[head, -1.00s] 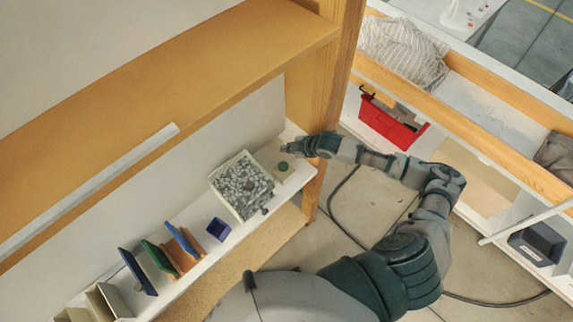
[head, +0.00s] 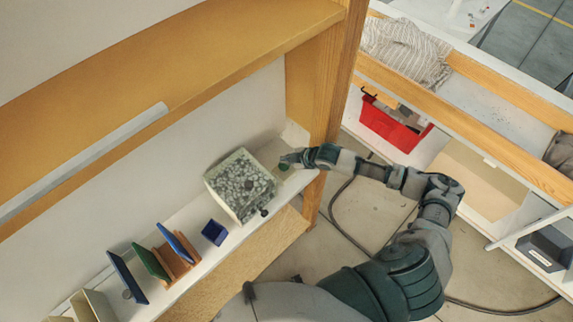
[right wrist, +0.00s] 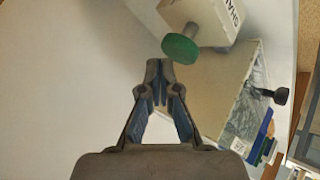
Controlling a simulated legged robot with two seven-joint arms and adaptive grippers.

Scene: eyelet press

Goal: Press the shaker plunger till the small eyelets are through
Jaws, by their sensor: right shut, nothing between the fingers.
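The shaker plunger has a round green knob (right wrist: 180,48) on a grey stem, standing out from a pale box (right wrist: 205,18) with partly visible dark lettering. In the head view the green knob (head: 284,166) shows at the tip of my right gripper (head: 286,160), which hides most of the pale box. In the right wrist view my right gripper (right wrist: 160,70) is shut and empty, its tips just beside and below the knob. I cannot tell whether they touch. The container of grey eyelets (head: 242,184) stands left of it on the white shelf. My left gripper is not in view.
A dark knob (head: 264,212) sticks out from the eyelet container's front. A small blue bin (head: 215,232) and upright coloured panels (head: 152,262) stand further left. A wooden post (head: 330,95) rises close to my right forearm. A red bin (head: 393,125) stands beyond.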

